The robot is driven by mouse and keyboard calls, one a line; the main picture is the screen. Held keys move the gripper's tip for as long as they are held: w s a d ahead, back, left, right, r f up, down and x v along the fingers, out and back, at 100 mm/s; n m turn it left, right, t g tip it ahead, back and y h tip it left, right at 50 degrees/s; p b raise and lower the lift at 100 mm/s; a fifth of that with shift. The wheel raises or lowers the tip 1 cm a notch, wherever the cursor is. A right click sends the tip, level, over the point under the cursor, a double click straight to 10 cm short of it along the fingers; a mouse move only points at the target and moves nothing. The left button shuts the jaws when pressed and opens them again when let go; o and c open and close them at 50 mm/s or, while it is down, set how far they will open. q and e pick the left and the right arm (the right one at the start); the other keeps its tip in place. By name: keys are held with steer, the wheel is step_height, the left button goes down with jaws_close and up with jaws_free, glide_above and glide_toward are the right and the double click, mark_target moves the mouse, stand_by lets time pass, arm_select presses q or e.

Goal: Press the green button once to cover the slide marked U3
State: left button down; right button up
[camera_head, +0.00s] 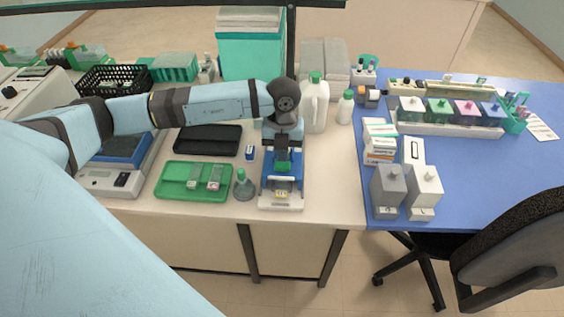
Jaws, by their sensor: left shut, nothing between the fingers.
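A small white and blue device (268,190) stands near the front edge of the bench. A green part (283,167), which looks like its button, shows at its middle. A small yellow-labelled piece (281,194) lies at its front; its marking is too small to read, so I cannot tell if it is slide U3. My left gripper (283,158) is shut and empty, pointing down right over the green part. I cannot tell if its tips touch it. My right gripper is not in view.
A green tray (170,190) with small slide-like pieces lies left of the device, a green-topped grey bottle (243,188) between them. A black tray (208,139) lies behind. A white jug (314,105) stands behind right. Grey and white boxes (387,190) stand on the blue table.

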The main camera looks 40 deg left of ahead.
arm_select(q)
steer(key=shift+f+b, duration=1)
steer(key=shift+f, duration=0.5)
stand_by(0.9)
steer(key=shift+r+p, duration=2.15)
steer(key=shift+r, duration=1.4)
